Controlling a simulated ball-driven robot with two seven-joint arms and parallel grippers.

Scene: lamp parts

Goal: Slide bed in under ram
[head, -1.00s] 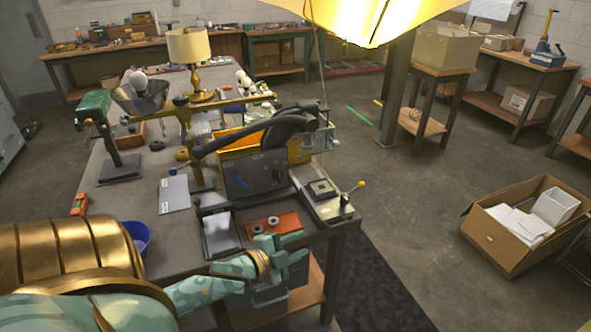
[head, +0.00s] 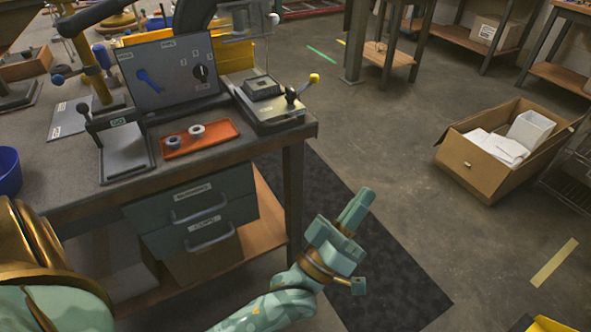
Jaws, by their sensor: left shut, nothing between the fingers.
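My left gripper (head: 357,205) is shut and empty. It is over the floor mat, right of the bench's front corner and apart from the machine. The grey bed unit (head: 268,102) with a square die block sits at the bench's right corner. A lever with a yellow knob (head: 313,78) sticks out from its right side. My right gripper is not in view.
A control panel (head: 170,72) with a dark knob stands left of the bed. In front are a grey plate (head: 124,152) with a black-knobbed handle and an orange tray (head: 201,139) holding two small rings. Drawers (head: 203,212) hang below the bench. A cardboard box (head: 478,165) stands on open floor.

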